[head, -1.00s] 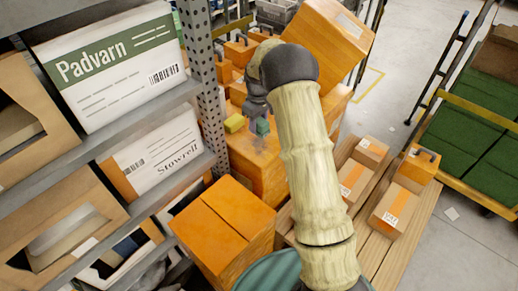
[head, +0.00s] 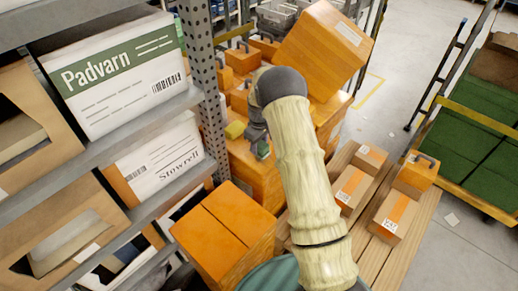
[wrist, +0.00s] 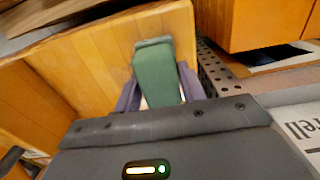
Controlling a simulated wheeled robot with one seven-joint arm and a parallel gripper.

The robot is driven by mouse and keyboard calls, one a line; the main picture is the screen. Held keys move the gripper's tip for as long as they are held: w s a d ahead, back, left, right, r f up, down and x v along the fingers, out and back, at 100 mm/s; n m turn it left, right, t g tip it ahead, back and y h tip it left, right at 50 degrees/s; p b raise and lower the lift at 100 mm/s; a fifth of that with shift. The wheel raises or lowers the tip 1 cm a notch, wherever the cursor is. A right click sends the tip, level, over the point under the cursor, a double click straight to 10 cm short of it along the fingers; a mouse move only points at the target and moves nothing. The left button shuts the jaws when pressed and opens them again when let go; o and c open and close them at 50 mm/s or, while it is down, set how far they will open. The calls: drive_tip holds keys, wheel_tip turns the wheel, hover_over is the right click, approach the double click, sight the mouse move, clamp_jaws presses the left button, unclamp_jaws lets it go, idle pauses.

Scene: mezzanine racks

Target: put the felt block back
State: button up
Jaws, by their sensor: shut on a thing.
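A green block with a grey end, which I take as the felt block (wrist: 158,78), is between my gripper's fingers in the wrist view. My gripper (head: 258,147) is shut on it. In the head view the held block (head: 263,150) shows only as a small green patch below my gripper, over or beside the orange box stack (head: 245,172). In the wrist view an orange wood-like surface (wrist: 90,62) lies behind the block. I cannot tell whether the block touches it. A small yellow block (head: 234,129) sits on the stack left of my gripper.
A grey perforated rack post (head: 206,90) and shelves with a Padvarn box (head: 118,75) stand close on the left. An orange carton (head: 225,225) is in front. A large tilted orange box (head: 322,50) is behind my arm. Slatted wood with cartons (head: 352,185) lies right.

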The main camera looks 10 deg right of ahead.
drive_tip(key=shift+f, duration=1.2)
drive_tip(key=shift+w, duration=0.1)
drive_tip(key=shift+f, duration=0.15)
drive_tip(key=o, duration=1)
drive_tip(key=shift+o, duration=0.2)
wheel_tip(320, 180, up, 12)
drive_tip(key=shift+r+b, duration=0.15)
drive_tip(key=shift+b, duration=0.75)
